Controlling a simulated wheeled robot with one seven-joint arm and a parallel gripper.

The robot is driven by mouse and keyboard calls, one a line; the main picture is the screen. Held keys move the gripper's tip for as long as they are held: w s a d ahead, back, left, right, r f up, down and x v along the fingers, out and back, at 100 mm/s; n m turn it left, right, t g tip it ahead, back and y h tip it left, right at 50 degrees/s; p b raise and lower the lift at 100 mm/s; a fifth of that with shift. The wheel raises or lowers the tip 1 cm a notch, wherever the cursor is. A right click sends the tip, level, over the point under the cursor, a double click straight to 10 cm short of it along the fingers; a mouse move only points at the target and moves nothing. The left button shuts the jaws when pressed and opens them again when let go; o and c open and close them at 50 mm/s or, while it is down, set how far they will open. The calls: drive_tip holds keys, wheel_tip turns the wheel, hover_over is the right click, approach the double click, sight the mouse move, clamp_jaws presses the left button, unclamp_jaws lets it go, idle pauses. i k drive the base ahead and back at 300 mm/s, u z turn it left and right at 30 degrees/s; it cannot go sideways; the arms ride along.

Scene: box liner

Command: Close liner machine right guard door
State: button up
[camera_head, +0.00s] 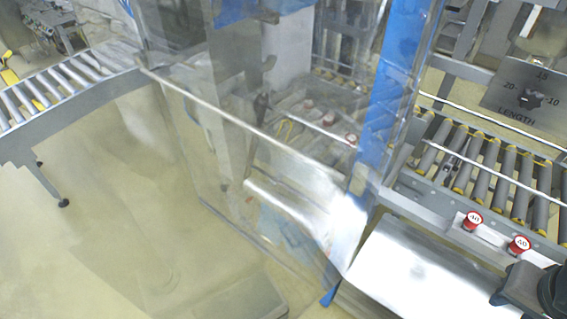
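The guard door is a large clear panel (215,150) with thin metal edging, in the middle of the head view. It appears to stand open, swung out from the machine over the floor. A pale metal bar crosses it from upper left to lower right. The blue machine post (395,75) stands to its right. The machine's inside shows through the clear panel, and overlapping reflections make it hard to tell one panel from another. A dark part, seemingly of my arm, shows at the bottom right corner, apart from the door. My gripper's fingers are not in view.
A roller conveyor (500,170) with red knobs (472,220) and a metal side rail runs along the right. A length scale plate (525,97) is above it. Another roller conveyor (60,85) is at the left. The floor (90,240) at lower left is clear.

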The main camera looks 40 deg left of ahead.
sight(325, 262)
drive_tip(key=k, duration=1)
drive_tip(key=z, duration=1.5)
drive_tip(key=k, duration=2.7)
drive_tip(key=u, duration=1.05)
drive_tip(key=i, duration=0.5)
